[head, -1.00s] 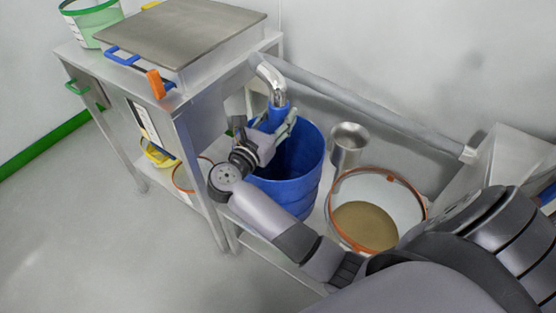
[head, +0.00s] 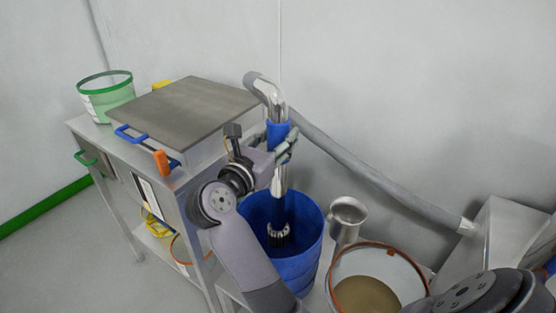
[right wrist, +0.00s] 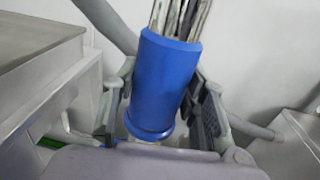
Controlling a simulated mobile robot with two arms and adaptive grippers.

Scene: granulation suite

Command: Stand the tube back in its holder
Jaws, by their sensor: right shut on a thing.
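The tube (head: 279,178) is a steel suction lance with a blue grip sleeve, a bent top and a dark slotted foot. It hangs nearly upright over the blue drum (head: 297,270), its foot at about the height of the drum's mouth. My right gripper (head: 285,148) is shut on the blue sleeve, which fills the right wrist view (right wrist: 165,85) between the fingers. A steel cup (head: 348,212), which looks like the holder, stands open and upright just right of the drum. My left gripper is not in view.
A grey hose (head: 370,172) runs from the tube's top to a grey metal unit (head: 500,235) at right. A tub with an orange rim and powder (head: 372,293) stands in front of the cup. A steel bench (head: 100,135) with a lidded box stands at left.

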